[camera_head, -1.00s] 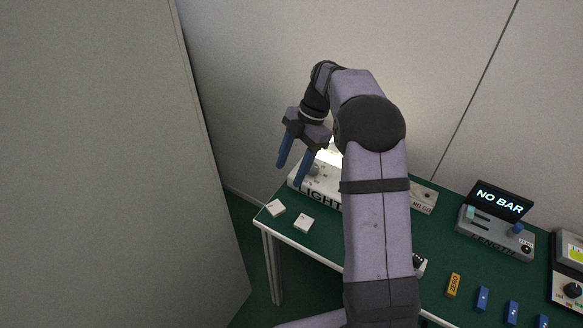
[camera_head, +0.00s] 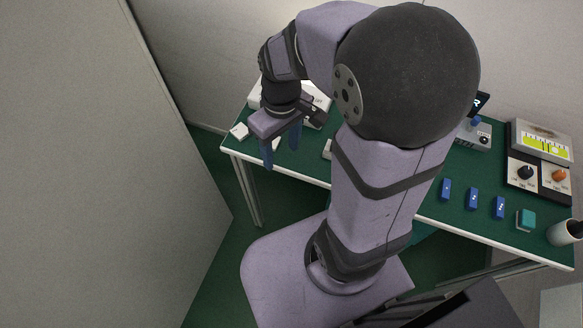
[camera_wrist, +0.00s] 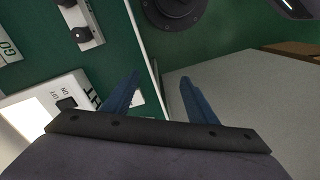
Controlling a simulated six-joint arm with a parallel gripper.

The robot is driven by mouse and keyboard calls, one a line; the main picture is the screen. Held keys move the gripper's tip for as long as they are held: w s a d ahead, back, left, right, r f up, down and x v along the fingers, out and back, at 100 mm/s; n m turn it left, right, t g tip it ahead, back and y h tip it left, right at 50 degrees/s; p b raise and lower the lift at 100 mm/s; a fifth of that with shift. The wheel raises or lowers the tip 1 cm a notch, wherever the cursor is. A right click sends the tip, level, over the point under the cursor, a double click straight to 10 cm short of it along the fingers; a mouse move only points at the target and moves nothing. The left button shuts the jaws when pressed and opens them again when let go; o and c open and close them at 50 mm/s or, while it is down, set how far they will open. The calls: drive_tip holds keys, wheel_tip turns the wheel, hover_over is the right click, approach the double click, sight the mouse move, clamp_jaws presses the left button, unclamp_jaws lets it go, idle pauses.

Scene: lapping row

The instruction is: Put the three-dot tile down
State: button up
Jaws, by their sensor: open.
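I cannot make out dots on either, so I cannot tell which is the three-dot tile. My gripper (camera_head: 282,152) is open, its blue fingers pointing down over the front edge by the tiles. In the wrist view, nothing shows between the fingertips (camera_wrist: 160,77); a white piece (camera_wrist: 139,98), perhaps a tile, shows beside the left finger.
The white light box (camera_head: 318,98) stands behind my gripper, partly hidden; its switch side shows in the wrist view (camera_wrist: 70,88). Several blue blocks (camera_head: 472,199), a teal block (camera_head: 526,219), a cup (camera_head: 563,233) and a meter unit (camera_head: 541,142) are at right. A tall panel (camera_head: 90,160) stands left.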

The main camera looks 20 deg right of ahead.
drive_tip(key=s+m, duration=0.1)
drive_tip(key=s+f+m, duration=0.1)
drive_tip(key=s, duration=0.1)
drive_tip(key=s+m, duration=0.2)
drive_tip(key=shift+d+f, duration=0.15)
drive_tip(key=shift+f, duration=0.2)
wheel_tip(320, 180, up, 6)
drive_tip(key=p, duration=0.6)
wheel_tip(320, 180, down, 63)
drive_tip(key=b, duration=6.3)
drive_tip(key=shift+f, duration=0.2)
drive_tip(key=shift+c, duration=0.4)
